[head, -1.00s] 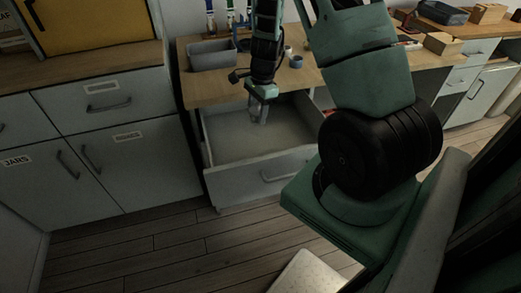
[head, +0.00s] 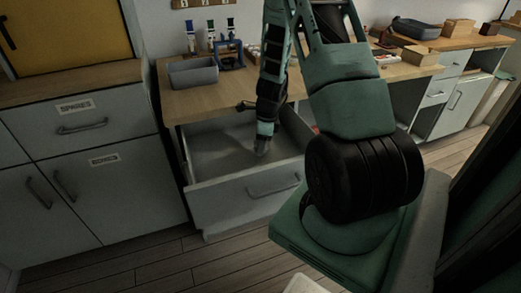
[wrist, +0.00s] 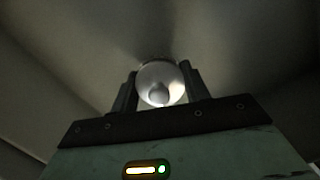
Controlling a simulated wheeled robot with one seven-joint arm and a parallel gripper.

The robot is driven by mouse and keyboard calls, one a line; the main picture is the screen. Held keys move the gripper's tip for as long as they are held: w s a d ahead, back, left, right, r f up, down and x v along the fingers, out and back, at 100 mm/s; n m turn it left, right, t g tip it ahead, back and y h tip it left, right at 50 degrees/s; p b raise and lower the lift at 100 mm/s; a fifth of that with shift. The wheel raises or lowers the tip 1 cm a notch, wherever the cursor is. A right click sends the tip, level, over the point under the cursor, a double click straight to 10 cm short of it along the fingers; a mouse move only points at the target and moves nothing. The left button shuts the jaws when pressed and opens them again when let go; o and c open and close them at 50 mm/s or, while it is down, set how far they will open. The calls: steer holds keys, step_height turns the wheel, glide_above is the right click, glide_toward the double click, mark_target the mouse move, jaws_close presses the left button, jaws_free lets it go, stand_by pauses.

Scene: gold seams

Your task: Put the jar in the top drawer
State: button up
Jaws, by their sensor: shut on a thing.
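The top drawer (head: 204,194) is pulled open below the wooden worktop, and its inside is pale and looks otherwise empty. My gripper (head: 262,150) reaches down into the open drawer in the head view. In the wrist view my gripper (wrist: 158,88) is shut on the jar (wrist: 158,78), a small round, pale, glossy thing held between the two fingers. In the head view the jar is small and dim, so I cannot tell whether it touches the drawer floor.
A grey bin (head: 193,72) and a blue rack (head: 229,55) stand on the worktop (head: 195,103) above the drawer. A cabinet marked SPARES (head: 75,106) stands at the left. My arm covers part of the drawer's right side.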

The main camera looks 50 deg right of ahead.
steer(key=shift+f, duration=1.05)
steer(key=shift+f, duration=0.2)
steer(key=o, duration=1.1)
steer(key=shift+o, duration=0.2)
steer(key=shift+r, duration=0.1)
